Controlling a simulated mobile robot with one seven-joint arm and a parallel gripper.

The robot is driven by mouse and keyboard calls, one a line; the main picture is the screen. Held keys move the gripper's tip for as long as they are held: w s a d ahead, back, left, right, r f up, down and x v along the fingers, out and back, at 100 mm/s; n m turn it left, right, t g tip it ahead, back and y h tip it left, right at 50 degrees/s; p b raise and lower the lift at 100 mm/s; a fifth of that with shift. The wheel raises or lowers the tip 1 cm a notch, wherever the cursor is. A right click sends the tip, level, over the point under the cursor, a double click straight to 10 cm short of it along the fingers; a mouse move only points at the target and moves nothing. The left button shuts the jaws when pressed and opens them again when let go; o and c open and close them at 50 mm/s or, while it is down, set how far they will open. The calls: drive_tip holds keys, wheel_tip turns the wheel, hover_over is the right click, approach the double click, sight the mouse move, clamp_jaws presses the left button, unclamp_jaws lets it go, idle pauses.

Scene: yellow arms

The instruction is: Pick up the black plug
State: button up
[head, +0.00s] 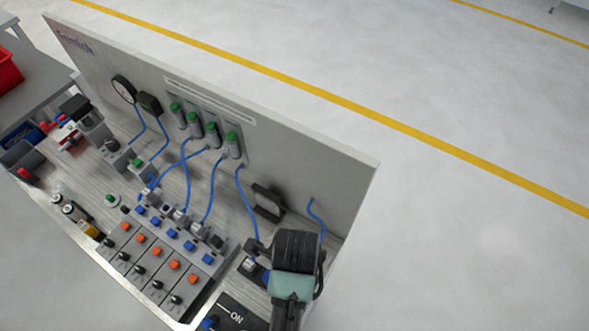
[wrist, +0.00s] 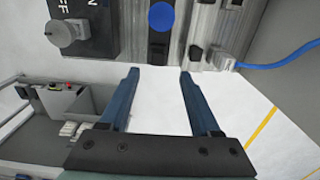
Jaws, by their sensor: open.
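My gripper (wrist: 158,72) is open in the wrist view, with two blue fingers apart and nothing between them. Their tips lie just below the lower edge of the bench fixtures. In the head view my arm's end (head: 296,275) is at the right end of the bench, and it hides the fingertips. I cannot tell for certain which piece is the black plug. A small dark piece (wrist: 196,52) sits by the right fingertip in the wrist view, on the grey metal fixture. Small black pieces also show along the bench in the head view.
A black ON/OFF switch box (wrist: 82,28) with a grey knob is at the upper left of the wrist view. A blue tube (wrist: 285,60) runs right from a fitting. The tall grey back panel (head: 320,165) stands behind the bench. Orange-button modules (head: 150,262) line its front.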

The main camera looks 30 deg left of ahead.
drive_tip(key=shift+s+f+p, duration=0.2)
drive_tip(key=shift+f+p, duration=0.1)
drive_tip(key=shift+f, duration=0.55)
drive_tip(key=shift+a+f+p, duration=0.1)
drive_tip(key=shift+f+p, duration=0.3)
drive_tip(key=shift+f, duration=1.75)
clamp_jaws()
